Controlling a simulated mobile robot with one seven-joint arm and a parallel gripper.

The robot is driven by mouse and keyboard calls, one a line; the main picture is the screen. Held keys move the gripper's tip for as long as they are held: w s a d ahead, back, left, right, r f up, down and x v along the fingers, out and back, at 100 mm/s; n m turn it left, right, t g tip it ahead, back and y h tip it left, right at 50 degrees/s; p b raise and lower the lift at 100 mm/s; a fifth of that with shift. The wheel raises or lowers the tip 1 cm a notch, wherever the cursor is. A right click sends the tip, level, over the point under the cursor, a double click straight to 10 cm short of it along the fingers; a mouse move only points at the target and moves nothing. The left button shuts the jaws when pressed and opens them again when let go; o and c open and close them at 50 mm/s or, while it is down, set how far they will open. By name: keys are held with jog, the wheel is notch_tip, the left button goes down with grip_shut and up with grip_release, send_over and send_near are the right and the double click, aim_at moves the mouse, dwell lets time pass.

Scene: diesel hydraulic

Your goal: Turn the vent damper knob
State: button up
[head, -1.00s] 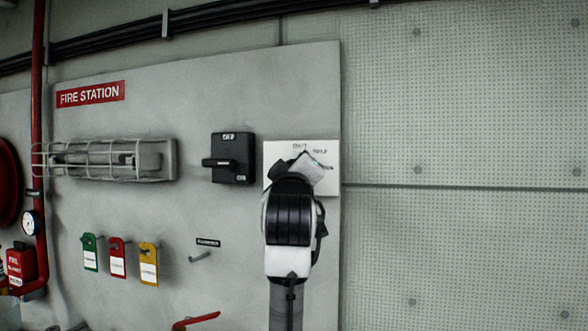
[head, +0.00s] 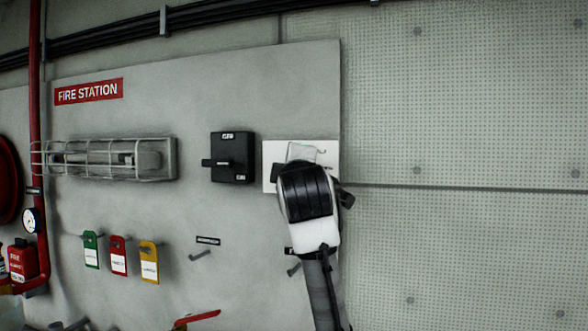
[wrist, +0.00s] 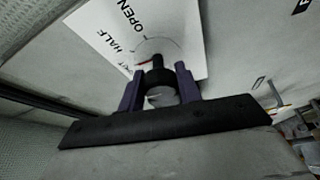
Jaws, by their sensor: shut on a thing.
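The vent damper knob (wrist: 158,76) is dark and round, with a pale part facing the wrist camera. It stands on a white plate (wrist: 190,35) printed OPEN and HALF, with a third, partly hidden word and a thin arc. In the wrist view my gripper (wrist: 156,70) is shut on the knob, one dark purple finger on each side. In the head view the plate (head: 270,153) shows beside my arm, which hides the knob and the fingers.
A black switch box (head: 232,158) is left of the plate, with a caged lamp (head: 110,159) farther left. Green, red and yellow tags (head: 149,262) and a small hook (head: 201,254) are lower down. The gridded wall at right is clear.

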dwell(0.4)
jog(key=o, duration=1)
jog(key=shift+a, duration=0.1)
jog(key=shift+s, duration=0.1)
jog(key=s+d+f+b, duration=0.1)
jog(key=s+b, duration=0.4)
jog(key=s, duration=0.8)
jog(key=shift+s+b, duration=0.3)
jog(key=shift+b, duration=0.1)
